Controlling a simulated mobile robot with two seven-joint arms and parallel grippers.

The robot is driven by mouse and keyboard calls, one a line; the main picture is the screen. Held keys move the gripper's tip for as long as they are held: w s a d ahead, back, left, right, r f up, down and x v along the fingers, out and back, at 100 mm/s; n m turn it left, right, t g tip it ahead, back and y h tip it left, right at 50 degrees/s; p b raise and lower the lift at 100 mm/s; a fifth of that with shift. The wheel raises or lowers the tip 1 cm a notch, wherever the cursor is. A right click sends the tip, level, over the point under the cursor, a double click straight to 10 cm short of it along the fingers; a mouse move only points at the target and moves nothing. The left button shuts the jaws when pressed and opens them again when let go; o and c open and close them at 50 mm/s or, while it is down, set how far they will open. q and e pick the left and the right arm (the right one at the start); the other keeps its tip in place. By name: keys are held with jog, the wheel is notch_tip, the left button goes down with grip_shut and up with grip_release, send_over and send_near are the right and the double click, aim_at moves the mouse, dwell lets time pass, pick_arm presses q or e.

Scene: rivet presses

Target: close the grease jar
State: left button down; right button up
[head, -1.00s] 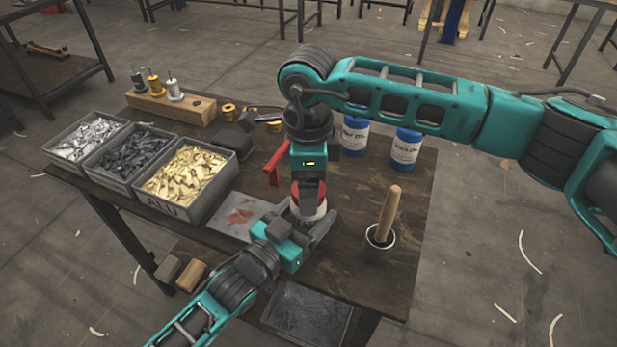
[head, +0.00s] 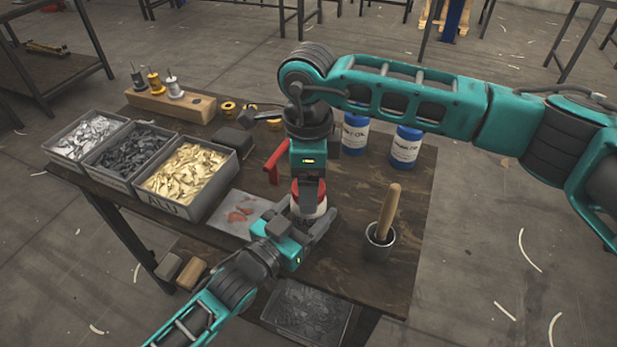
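The grease jar (head: 297,208) is white with a red lid (head: 322,186) on its top. It stands upright near the middle of the workbench. My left gripper (head: 306,217) reaches in from the front left, with its fingers around the white body, and looks shut on it. One dark finger covers the front of the lid and part of the jar. The seam between lid and jar is mostly hidden.
A dark cup with a wooden-handled brush (head: 379,241) stands right of the jar. Two blue bottles (head: 405,146) stand behind.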

jog(key=shift+o, duration=0.7)
notch_tip(320, 180, up, 12)
pick_arm(q)
grip_release()
dwell(0.4)
jog(key=v, duration=1.3)
jog(key=shift+p, duration=0.35)
pick_arm(e)
jog(key=shift+r, duration=0.35)
